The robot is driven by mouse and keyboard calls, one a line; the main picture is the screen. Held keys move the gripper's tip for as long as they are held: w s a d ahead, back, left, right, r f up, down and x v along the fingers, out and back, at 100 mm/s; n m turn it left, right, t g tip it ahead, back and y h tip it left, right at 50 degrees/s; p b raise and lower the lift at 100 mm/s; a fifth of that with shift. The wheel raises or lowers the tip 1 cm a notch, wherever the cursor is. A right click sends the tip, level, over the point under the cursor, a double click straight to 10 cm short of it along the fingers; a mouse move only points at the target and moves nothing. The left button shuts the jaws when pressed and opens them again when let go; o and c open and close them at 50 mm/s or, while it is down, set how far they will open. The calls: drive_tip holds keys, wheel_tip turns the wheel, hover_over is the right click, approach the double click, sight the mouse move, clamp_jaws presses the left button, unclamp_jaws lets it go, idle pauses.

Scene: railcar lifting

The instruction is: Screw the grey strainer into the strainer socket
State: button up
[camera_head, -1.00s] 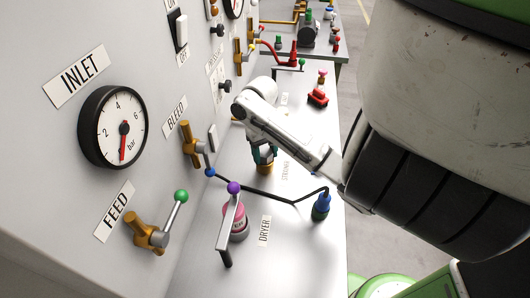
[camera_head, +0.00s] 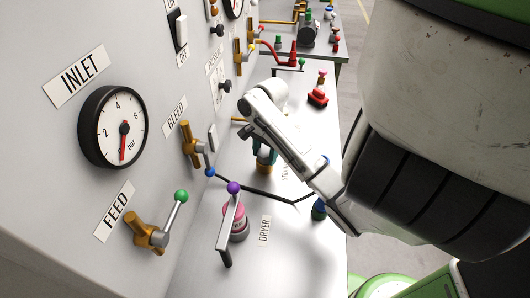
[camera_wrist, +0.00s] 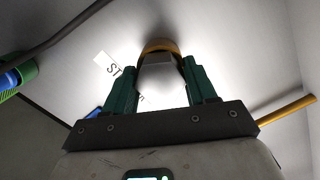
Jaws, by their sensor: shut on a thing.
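The grey strainer (camera_wrist: 160,88) is between the two green fingers of my gripper (camera_wrist: 163,85) in the wrist view. Its far end meets a brass ring, the strainer socket (camera_wrist: 158,44). I cannot tell how deep the strainer sits in it. A partly covered label starting "ST" (camera_wrist: 108,63) lies beside the socket.
The pink dryer (camera_head: 238,222) with a lever stands nearer. A brass pipe (camera_wrist: 287,111) is at the right in the wrist view. The panel wall is on the left.

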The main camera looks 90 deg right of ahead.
drive_tip(key=o, duration=1.1)
drive_tip(key=shift+f, duration=0.1)
drive_tip(key=shift+o, duration=0.2)
drive_tip(key=shift+s+d+r, duration=0.1)
drive_tip(key=shift+d+r, duration=0.05)
drive_tip(key=shift+r, duration=0.4)
drive_tip(key=shift+s+d+r, duration=0.1)
drive_tip(key=shift+r, duration=0.4)
wheel_tip(320, 180, up, 9)
drive_tip(key=shift+s+d+f, duration=0.15)
drive_tip(key=shift+s+d, duration=0.05)
drive_tip(key=shift+d, duration=0.05)
drive_tip(key=shift+s, duration=0.1)
